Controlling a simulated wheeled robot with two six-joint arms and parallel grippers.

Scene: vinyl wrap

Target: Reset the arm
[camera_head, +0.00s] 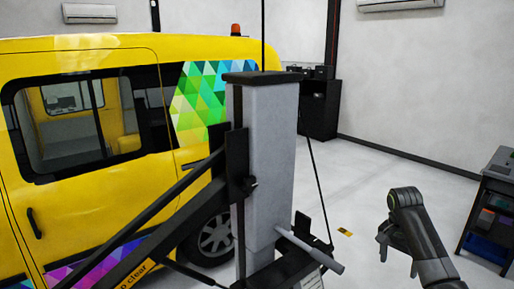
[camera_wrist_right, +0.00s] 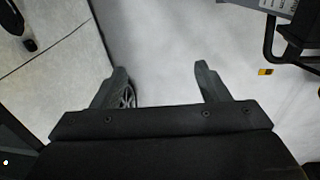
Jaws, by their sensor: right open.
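My right gripper (camera_head: 382,240) is at the lower right of the head view, at the end of my dark arm, in free air above the pale floor. In the right wrist view its two fingers (camera_wrist_right: 160,84) stand wide apart with nothing between them but floor. My left gripper does not show in the head view.
A yellow van (camera_head: 90,190) with a colourful triangle pattern fills the left. A grey column (camera_head: 272,160) with black bars stands in front of it. A dark cart (camera_head: 490,215) is at the right edge. A black cabinet (camera_head: 318,110) stands behind.

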